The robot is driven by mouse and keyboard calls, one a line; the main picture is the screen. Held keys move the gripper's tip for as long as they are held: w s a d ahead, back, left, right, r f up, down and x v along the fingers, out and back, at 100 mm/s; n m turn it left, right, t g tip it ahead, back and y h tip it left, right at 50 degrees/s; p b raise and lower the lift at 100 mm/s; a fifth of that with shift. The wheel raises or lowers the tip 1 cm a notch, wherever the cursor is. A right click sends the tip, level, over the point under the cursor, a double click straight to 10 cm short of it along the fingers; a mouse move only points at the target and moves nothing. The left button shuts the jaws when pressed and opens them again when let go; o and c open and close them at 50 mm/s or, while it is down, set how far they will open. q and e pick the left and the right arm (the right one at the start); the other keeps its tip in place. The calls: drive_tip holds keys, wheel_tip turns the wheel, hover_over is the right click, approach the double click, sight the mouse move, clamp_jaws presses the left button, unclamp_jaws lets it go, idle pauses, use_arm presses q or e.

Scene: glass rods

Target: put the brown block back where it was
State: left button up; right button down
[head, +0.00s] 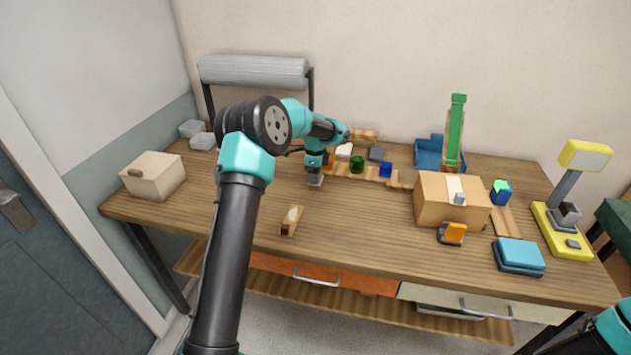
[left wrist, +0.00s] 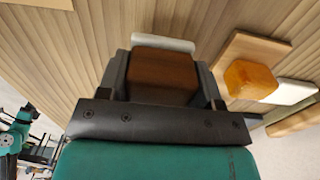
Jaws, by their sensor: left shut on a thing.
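My left gripper (head: 316,181) is over the left-middle of the table, pointing down, with its fingertips close to the tabletop. In the left wrist view it is shut on the brown block (left wrist: 162,74), which sits between its two dark fingers. A pale strip (left wrist: 163,43) shows just beyond the block. In the head view the held block is too small and covered to make out clearly. Only part of my right arm shows at the bottom right corner; its gripper is out of frame.
Behind my left gripper are a green cylinder (head: 357,164), a blue cube (head: 385,170) and wooden pieces. A small wooden holder (head: 291,221) stands in front. A cardboard box (head: 432,202) is to the right, a beige box (head: 153,177) far left.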

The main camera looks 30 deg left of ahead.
use_arm(q)
drive_tip(key=shift+w+a+f, duration=0.1)
drive_tip(key=shift+w+f, duration=0.05)
drive_tip(key=shift+f, duration=1.6)
drive_tip(key=shift+f, duration=0.1)
drive_tip(key=o, duration=1)
drive_tip(key=shift+f, duration=0.1)
drive_tip(key=shift+c, duration=0.2)
wheel_tip(320, 180, up, 12)
drive_tip(key=shift+r, duration=0.2)
